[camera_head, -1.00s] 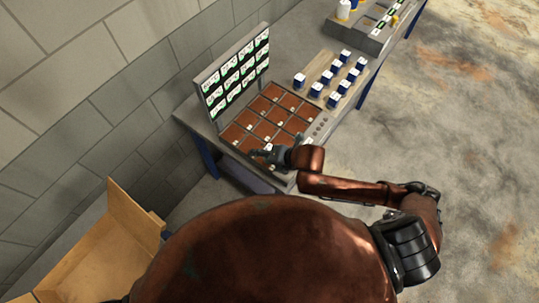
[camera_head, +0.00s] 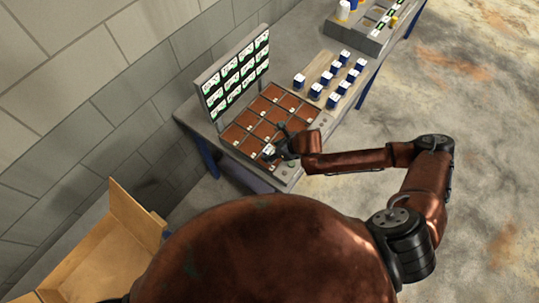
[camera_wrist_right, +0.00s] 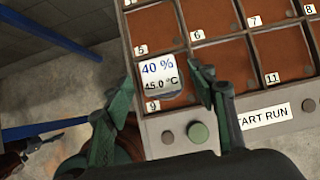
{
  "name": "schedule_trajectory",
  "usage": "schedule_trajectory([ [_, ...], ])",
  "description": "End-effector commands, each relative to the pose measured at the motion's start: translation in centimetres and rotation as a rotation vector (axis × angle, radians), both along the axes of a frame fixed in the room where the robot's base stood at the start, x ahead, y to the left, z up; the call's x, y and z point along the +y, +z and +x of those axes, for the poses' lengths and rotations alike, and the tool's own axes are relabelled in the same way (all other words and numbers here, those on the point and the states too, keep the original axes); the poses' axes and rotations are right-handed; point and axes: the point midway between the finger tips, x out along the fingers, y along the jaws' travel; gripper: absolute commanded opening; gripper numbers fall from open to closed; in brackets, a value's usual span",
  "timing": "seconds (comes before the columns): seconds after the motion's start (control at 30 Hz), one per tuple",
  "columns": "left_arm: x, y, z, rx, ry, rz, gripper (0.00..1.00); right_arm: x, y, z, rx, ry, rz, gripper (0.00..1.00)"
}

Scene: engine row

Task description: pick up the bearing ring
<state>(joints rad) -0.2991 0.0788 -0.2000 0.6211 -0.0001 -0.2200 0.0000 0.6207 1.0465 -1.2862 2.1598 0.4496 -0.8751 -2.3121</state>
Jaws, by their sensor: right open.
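I cannot make out a bearing ring in either view. My right gripper (camera_head: 279,147) is at the near corner of a tray (camera_head: 232,134) with brown compartments. In the right wrist view the right gripper (camera_wrist_right: 165,80) is open, its two green-grey fingers apart. A small white-topped block (camera_wrist_right: 160,76) reading "40 %" and "45.0 °C" shows between the fingertips, in the compartment marked 9. It also shows in the head view (camera_head: 268,151). I cannot tell whether the fingers touch it. A copper and dark part at the lower left of the wrist view may be my left arm.
A panel of white and green displays (camera_head: 236,80) stands behind the tray. Several blue-and-white blocks (camera_head: 333,99) stand on a board to the right. A green button (camera_wrist_right: 199,132) and a "START RUN" label (camera_wrist_right: 263,115) are on the front edge.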

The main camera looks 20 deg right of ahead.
Motion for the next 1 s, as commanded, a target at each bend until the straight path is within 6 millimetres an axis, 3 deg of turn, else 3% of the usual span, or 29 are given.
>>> schedule_trajectory([
  [0.2,0.1,0.4,-0.1,0.002,0.000,0.001,0.40,0.8,-1.7,0.9,-0.001,0.000,0.001,0.52],
  [0.43,0.2,0.4,-0.1,0.002,0.000,0.002,0.40,0.7,-1.8,1.0,-0.001,-0.001,0.000,0.52],
  [1.0,0.2,0.4,-0.2,0.003,0.000,0.002,0.40,0.7,-1.8,0.9,-0.001,-0.001,0.000,0.13],
])
